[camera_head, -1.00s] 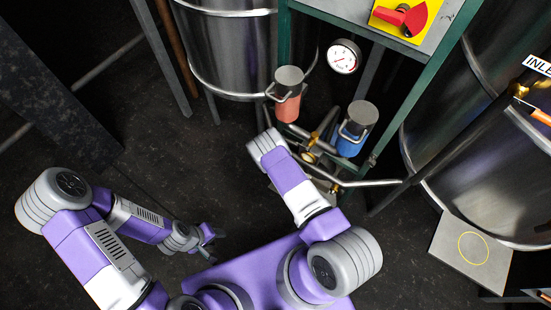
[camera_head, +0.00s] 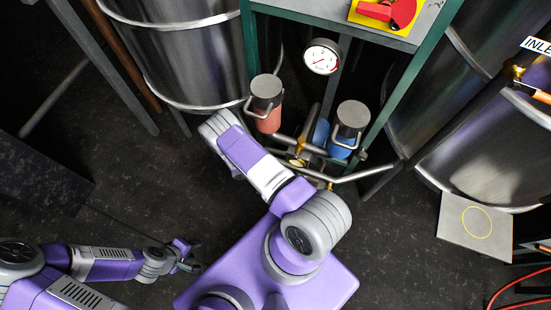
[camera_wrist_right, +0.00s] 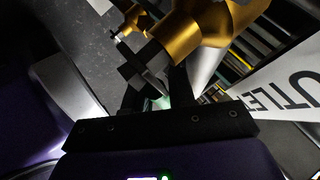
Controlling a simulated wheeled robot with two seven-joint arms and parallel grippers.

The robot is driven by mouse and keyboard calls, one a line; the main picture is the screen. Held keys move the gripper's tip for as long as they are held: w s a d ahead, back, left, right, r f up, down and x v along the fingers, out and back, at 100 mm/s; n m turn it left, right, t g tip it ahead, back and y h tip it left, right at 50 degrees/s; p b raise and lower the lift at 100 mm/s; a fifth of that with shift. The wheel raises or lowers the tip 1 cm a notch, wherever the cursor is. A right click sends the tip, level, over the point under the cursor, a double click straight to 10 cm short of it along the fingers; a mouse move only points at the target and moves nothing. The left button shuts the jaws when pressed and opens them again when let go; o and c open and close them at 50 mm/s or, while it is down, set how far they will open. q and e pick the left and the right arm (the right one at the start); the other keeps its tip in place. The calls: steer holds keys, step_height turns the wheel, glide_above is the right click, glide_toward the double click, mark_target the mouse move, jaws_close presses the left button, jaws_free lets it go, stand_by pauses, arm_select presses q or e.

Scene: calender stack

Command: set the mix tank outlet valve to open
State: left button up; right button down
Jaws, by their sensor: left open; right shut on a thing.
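In the right wrist view a brass valve body (camera_wrist_right: 200,35) fills the upper middle, with a white label reading "UTLET" (camera_wrist_right: 285,100) beside it on the right. My right gripper (camera_wrist_right: 153,88) is shut on a dark valve lever (camera_wrist_right: 150,78) just below the brass body; the lever is partly hidden by the fingers and in shadow. In the head view my right arm covers its own gripper, and a brass fitting (camera_head: 296,162) shows just beyond the arm. My left gripper (camera_head: 190,262) is open and empty, low over the dark floor at the lower left.
A red canister (camera_head: 268,118) and a blue canister (camera_head: 341,150) hang in the green frame (camera_head: 392,90), below a gauge (camera_head: 322,57). A red switch on a yellow plate (camera_head: 385,14) is above. Steel tanks (camera_head: 185,50) stand both sides.

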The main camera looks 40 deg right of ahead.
steer(key=shift+s+a, duration=0.1)
steer(key=shift+a, duration=0.05)
steer(key=c, duration=1.1)
jaws_free()
steer(key=shift+d, duration=0.2)
steer(key=shift+w, duration=0.2)
